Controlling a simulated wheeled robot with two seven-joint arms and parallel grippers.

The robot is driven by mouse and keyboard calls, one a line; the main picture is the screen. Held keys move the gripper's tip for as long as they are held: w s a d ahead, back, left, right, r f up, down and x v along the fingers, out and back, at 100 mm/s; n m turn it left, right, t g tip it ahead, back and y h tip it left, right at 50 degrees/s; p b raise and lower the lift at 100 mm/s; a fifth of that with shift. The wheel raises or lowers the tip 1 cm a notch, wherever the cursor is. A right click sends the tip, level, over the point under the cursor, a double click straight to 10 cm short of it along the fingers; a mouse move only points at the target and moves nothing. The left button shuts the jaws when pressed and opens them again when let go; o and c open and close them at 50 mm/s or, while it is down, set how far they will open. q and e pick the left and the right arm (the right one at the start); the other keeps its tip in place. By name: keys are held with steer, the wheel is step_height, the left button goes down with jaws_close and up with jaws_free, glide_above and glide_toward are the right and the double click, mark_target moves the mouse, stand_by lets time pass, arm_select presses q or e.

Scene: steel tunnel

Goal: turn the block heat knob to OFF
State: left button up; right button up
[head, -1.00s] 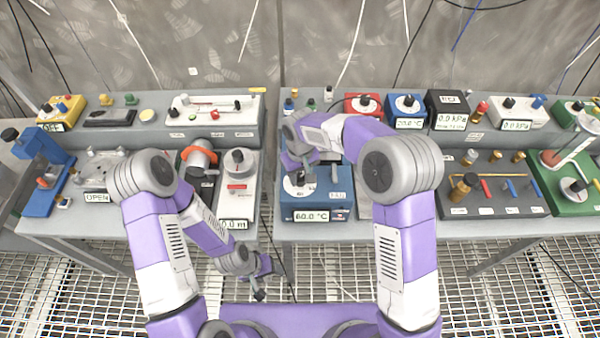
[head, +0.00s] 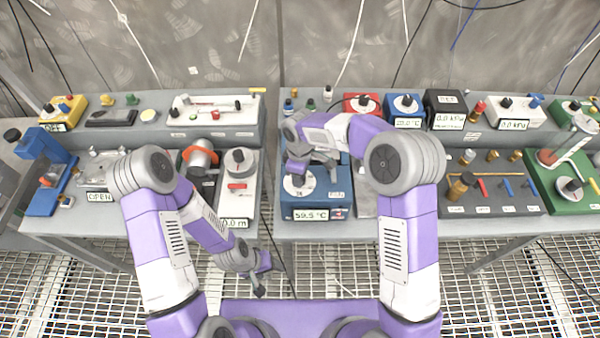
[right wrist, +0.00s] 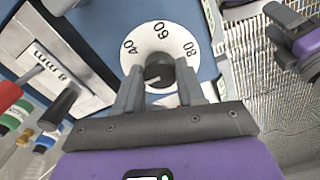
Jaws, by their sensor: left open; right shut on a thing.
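The block heater is a blue box (head: 316,212) in the middle of the bench in the head view, with a display reading about 59.5 °C (head: 310,215). Its white dial (head: 297,188) shows partly below my right gripper. In the right wrist view the dial (right wrist: 153,38) carries 40, 60 and 80, and the black heat knob (right wrist: 159,69) sits at its centre. My right gripper (right wrist: 159,78) is shut on the knob, one finger on each side. The OFF mark is not visible. My left gripper (head: 263,277) is open and empty, low in front of the bench.
An orange-ringed part (head: 200,156) is farther left. Red (head: 362,104) and blue (head: 405,106) knob boxes stand on the shelf behind. Open floor grating lies in front.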

steer(key=shift+n, duration=0.4)
steer(key=o, duration=1.1)
steer(key=shift+c, duration=0.2)
step_height(320, 180, up, 8)
steer(key=shift+f, duration=0.15)
steer(key=shift+f, duration=0.1)
